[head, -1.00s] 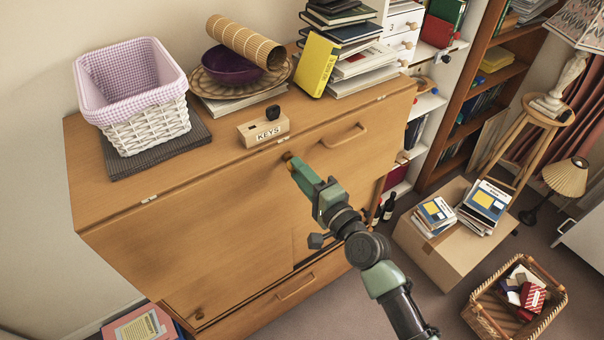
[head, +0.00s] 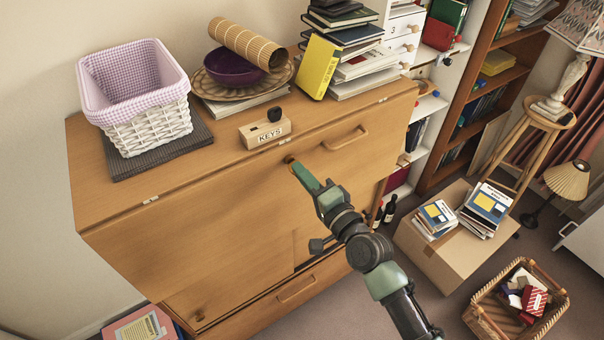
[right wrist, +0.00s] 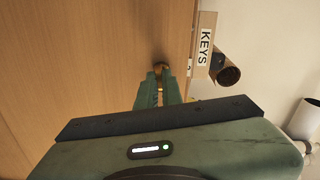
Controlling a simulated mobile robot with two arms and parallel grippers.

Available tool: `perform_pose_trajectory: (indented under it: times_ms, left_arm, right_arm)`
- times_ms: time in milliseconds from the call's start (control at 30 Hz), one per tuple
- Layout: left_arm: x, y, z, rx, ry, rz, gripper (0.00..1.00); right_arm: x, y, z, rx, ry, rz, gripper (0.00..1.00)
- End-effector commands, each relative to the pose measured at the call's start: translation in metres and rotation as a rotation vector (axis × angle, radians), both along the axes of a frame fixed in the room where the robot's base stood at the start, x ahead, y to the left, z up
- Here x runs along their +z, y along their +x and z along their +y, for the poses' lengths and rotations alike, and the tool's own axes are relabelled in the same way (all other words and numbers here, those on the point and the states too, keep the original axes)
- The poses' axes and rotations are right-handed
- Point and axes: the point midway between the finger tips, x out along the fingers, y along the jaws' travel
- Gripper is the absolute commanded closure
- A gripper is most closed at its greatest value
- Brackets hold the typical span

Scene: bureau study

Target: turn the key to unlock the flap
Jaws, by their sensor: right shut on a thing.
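The bureau's wooden flap (head: 190,225) is closed and upright. My right gripper (head: 293,167) is at the lock near the flap's top edge, its fingers pointing into the front. In the right wrist view, the gripper (right wrist: 159,78) is shut on the key (right wrist: 160,92), a small brass-coloured bit between the fingers. A dark brass lock (right wrist: 161,66) lies just beyond the fingertips. Most of the key is hidden by the fingers, so I cannot tell its exact angle. My left gripper is not in view.
On the bureau top stand a KEYS box (head: 264,134), a lined white basket (head: 150,120), a purple bowl (head: 232,70) and stacked books (head: 360,72). A carton (head: 430,250) and a wicker basket (head: 485,320) stand on the floor at right.

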Motion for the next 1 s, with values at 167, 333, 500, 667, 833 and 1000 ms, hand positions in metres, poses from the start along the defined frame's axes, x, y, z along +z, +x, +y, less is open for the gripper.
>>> perform_pose_trajectory:
  times_ms: [167, 333, 500, 667, 833, 1000]
  left_arm:
    - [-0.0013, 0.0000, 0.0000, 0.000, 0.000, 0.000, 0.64]
    - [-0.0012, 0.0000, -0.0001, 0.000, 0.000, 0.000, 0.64]
    - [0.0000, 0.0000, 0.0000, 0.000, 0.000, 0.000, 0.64]
    - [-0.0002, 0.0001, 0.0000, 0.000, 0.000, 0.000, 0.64]
    - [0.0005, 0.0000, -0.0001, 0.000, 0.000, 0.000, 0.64]
    - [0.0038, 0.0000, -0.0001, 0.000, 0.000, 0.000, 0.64]
  right_arm:
    - [-0.0076, -0.0014, 0.0001, 0.004, -0.117, -0.066, 1.00]
    - [-0.0084, -0.0014, 0.0000, 0.005, -0.124, -0.068, 1.00]
    - [-0.0083, -0.0011, -0.0009, 0.006, -0.334, -0.218, 1.00]
    - [-0.0084, -0.0009, -0.0009, 0.005, -0.376, -0.250, 1.00]
    - [-0.0081, -0.0006, -0.0013, 0.006, -0.403, -0.269, 1.00]
    - [-0.0077, -0.0002, -0.0022, 0.007, -0.600, -0.411, 1.00]
